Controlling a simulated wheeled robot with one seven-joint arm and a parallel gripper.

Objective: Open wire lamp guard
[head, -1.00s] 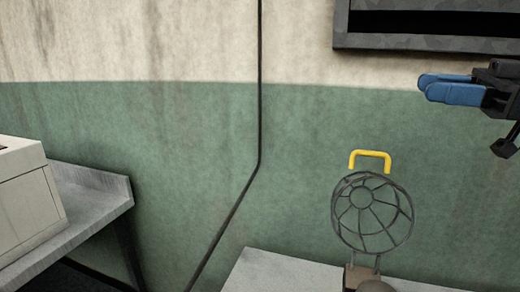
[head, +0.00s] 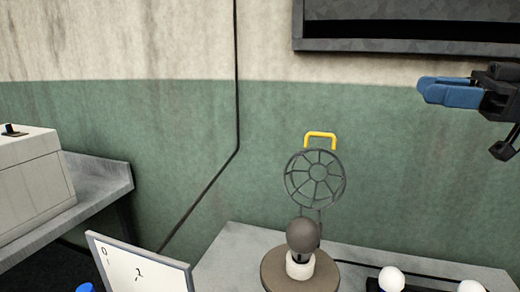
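The wire lamp guard (head: 315,178) is a round dark cage with a yellow handle (head: 320,134) at its top. In the head view it stands raised, upright behind and above a dark grey bulb (head: 302,235), which is uncovered. The bulb sits in a white socket on a round brown base (head: 285,274) on the grey table. My gripper (head: 449,92), with blue fingers, is in the air at the upper right, well apart from the guard and handle. Its fingers overlap in this view, so their gap cannot be judged.
Several white bulbs (head: 391,279) stand on a dark strip right of the lamp. A white framed panel (head: 140,266) stands at the front left. A pale box (head: 32,182) sits on a side table. A dark framed opening (head: 410,28) is on the wall above.

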